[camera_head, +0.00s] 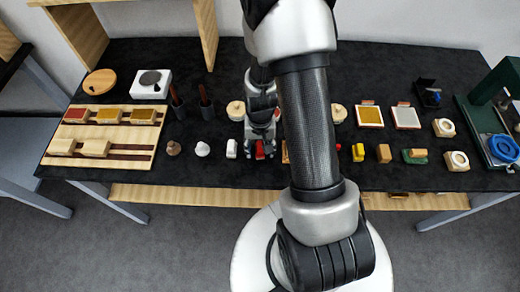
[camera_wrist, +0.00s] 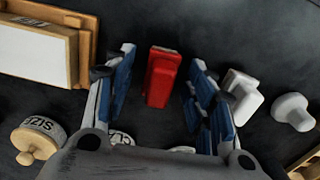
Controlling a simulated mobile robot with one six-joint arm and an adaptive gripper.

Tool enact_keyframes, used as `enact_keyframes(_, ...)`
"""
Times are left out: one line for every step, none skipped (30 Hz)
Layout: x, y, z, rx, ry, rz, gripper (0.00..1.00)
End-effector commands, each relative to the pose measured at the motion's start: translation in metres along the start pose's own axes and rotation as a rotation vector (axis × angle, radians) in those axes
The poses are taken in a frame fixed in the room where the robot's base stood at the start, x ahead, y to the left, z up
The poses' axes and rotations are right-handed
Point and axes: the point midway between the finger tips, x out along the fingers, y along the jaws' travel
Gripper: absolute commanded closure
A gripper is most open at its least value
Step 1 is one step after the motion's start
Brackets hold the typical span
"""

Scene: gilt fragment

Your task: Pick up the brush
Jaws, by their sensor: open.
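My gripper (camera_head: 260,140) is low over the front middle of the black table. In the wrist view my gripper (camera_wrist: 162,95) is open, its blue-padded fingers on either side of a small red block-like thing (camera_wrist: 162,76), with a gap on each side. The red thing (camera_head: 260,150) also shows at the fingertips in the head view. I cannot tell whether it is the brush; no bristles show clearly. Part of the table behind my arm is hidden.
White pieces (camera_wrist: 242,95) lie right of the fingers, and a labelled pot (camera_wrist: 37,138) is at lower left. The black table (camera_head: 330,75) holds a wooden rack (camera_head: 98,135) at left, small blocks along the front (camera_head: 384,153), and a green press (camera_head: 490,100) at right.

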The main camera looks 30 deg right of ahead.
Motion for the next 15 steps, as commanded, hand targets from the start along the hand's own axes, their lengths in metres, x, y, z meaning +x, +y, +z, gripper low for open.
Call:
enact_keyframes(-0.0003,0.0,0.0,0.0,0.0,0.0,0.5)
enact_keyframes(-0.0004,0.0,0.0,0.0,0.0,0.0,0.51)
enact_keyframes(-0.0004,0.0,0.0,0.0,0.0,0.0,0.54)
enact_keyframes(-0.0004,0.0,0.0,0.0,0.0,0.0,0.56)
enact_keyframes(-0.0004,0.0,0.0,0.0,0.0,0.0,0.58)
enact_keyframes(-0.0004,0.0,0.0001,0.0,0.0,0.0,0.61)
enact_keyframes(-0.0005,0.0,0.0001,0.0,0.0,0.0,0.63)
enact_keyframes(-0.0005,0.0,0.0001,0.0,0.0,0.0,0.65)
enact_keyframes(-0.0005,0.0,0.0001,0.0,0.0,0.0,0.67)
enact_keyframes(-0.0005,0.0,0.0001,0.0,0.0,0.0,0.69)
enact_keyframes(-0.0005,0.0,0.0001,0.0,0.0,0.0,0.71)
enact_keyframes(-0.0005,0.0,0.0001,0.0,0.0,0.0,0.74)
enact_keyframes(-0.0005,0.0,0.0001,0.0,0.0,0.0,0.76)
enact_keyframes(-0.0005,0.0,0.0001,0.0,0.0,0.0,0.78)
enact_keyframes(-0.0005,0.0,0.0001,0.0,0.0,0.0,0.81)
